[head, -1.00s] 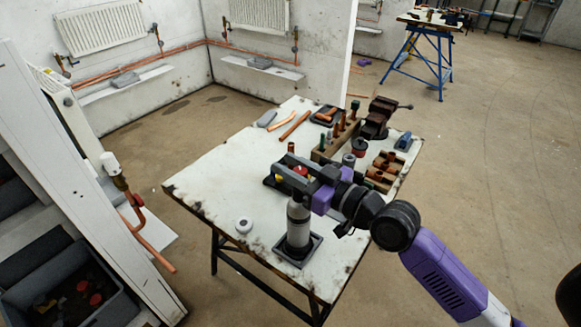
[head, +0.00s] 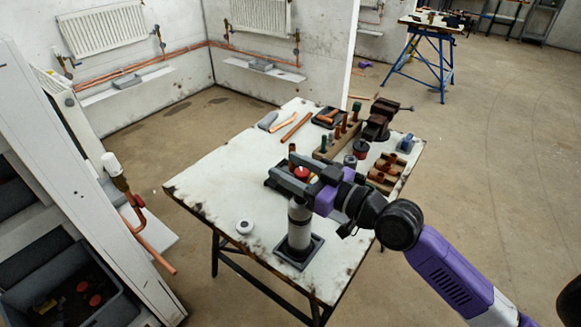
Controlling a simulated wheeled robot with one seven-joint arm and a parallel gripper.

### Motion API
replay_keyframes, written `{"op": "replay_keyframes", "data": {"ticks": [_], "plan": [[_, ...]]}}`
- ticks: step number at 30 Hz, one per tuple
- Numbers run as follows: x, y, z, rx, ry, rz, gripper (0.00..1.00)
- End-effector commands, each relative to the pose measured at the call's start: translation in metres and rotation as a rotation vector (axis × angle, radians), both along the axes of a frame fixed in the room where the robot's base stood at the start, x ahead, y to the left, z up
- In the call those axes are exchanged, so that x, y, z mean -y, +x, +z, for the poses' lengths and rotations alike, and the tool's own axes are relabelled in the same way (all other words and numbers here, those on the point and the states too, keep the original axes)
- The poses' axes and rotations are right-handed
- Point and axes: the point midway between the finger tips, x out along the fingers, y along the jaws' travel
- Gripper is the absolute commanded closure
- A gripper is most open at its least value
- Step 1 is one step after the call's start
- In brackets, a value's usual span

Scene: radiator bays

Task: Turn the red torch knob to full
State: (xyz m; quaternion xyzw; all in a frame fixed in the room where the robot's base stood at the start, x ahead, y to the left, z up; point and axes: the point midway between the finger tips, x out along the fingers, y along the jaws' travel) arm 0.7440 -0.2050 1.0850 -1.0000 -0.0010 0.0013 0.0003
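The torch's grey-white canister (head: 299,226) stands upright in a dark square base near the front edge of the bench. My gripper (head: 283,166) reaches over the canister's top from the right, its two grey fingers pointing left and spread apart. A red knob (head: 302,173) shows in the gap between the fingers. I cannot tell whether the fingers touch it. The gripper hides the torch head and where the knob joins it.
The white bench (head: 215,190) holds a white round item (head: 244,227) left of the torch. Behind are a dark tray, copper pipes (head: 295,126), a wooden rack of tools, copper fittings (head: 383,174) and a vise (head: 382,122). The bench's left part is clear.

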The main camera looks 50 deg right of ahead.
Motion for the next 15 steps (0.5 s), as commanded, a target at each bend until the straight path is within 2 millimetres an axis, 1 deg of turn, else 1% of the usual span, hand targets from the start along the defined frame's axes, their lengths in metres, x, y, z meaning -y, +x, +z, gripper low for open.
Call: {"op": "replay_keyframes", "data": {"ticks": [5,8,15], "plan": [[0.0,-0.002,0.0,0.001,-0.001,0.0,0.49],[0.0,-0.009,-0.001,0.001,-0.003,-0.001,0.49],[0.001,-0.044,-0.003,-0.002,-0.005,-0.002,0.49]]}}
